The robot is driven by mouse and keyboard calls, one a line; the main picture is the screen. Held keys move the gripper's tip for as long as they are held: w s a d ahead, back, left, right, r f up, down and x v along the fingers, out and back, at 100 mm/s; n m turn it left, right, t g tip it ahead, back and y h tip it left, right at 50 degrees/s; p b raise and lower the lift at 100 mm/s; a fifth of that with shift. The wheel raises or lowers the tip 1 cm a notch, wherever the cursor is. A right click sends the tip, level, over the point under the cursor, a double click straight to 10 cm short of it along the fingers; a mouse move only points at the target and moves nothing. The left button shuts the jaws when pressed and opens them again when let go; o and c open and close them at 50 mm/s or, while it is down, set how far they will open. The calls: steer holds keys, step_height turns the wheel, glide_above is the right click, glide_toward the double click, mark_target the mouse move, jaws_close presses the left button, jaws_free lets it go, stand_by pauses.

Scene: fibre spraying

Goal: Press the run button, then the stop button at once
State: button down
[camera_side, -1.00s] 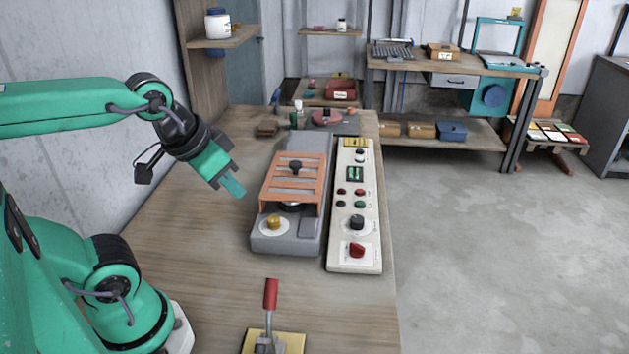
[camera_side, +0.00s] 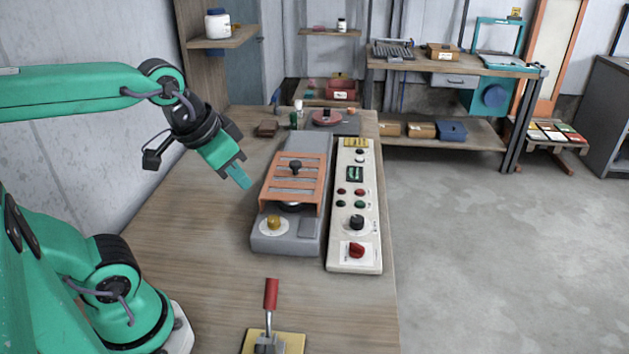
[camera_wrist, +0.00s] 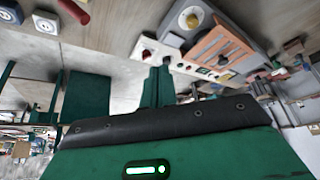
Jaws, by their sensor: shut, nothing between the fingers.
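The cream control panel (camera_side: 340,235) lies on the bench right of the grey machine. A black knob (camera_side: 357,222) and a red switch (camera_side: 356,250) are nearer the front. My gripper (camera_side: 246,184) is shut and empty, in the air left of the machine, apart from the panel. In the wrist view the shut fingers (camera_wrist: 158,72) cover part of the panel (camera_wrist: 180,66).
The grey machine (camera_side: 275,243) with an orange slatted cover (camera_side: 292,182) stands between my gripper and the panel. A red-handled lever (camera_side: 270,295) stands at the front. Bare bench lies left of the machine. Small items, including a red round piece (camera_side: 327,118), sit at the back.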

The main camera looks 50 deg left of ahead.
steer(key=w+r+m+g, duration=0.15)
steer(key=w+r, duration=0.25)
steer(key=w, duration=0.6)
steer(key=m+g, duration=0.4)
steer(key=m, duration=0.3)
glide_above(360, 203)
step_height(360, 203, down, 12)
steer(key=shift+w+f, duration=0.15)
steer(key=shift+f, duration=0.35)
step_height(360, 203, down, 14)
steer(key=shift+f, duration=0.1)
stand_by(0.3)
